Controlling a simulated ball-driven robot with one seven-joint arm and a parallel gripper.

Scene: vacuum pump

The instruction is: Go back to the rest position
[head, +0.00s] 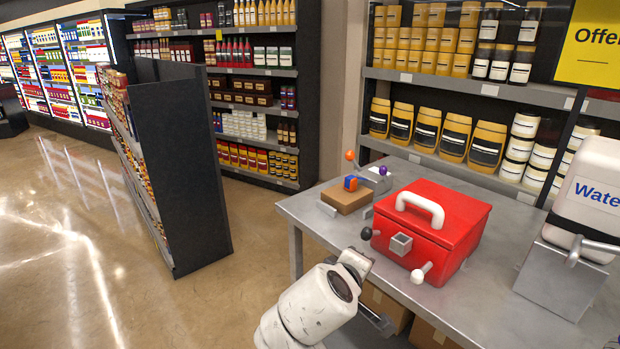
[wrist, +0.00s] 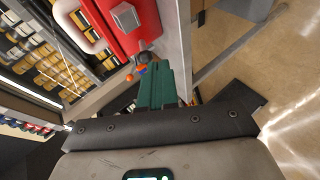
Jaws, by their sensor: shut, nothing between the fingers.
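My arm reaches up from the bottom of the head view, in front of the metal table's (head: 505,288) near edge. In the wrist view my gripper (wrist: 157,84) shows as green fingers closed together, with nothing between them. The red box (head: 432,228), with a white handle, a black knob, a square metal port and a white knob, stands on the table. It also shows in the wrist view (wrist: 118,22), apart from the fingers. In the head view the fingertips are hard to make out, so their exact gap to the table edge cannot be told.
A cardboard box (head: 347,199) with a small orange-and-blue cube (head: 351,183) sits at the table's left end, near a small device with orange and purple balls. A white water container (head: 592,190) stands at right. Shelves line the back. The floor (head: 110,270) at left is clear.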

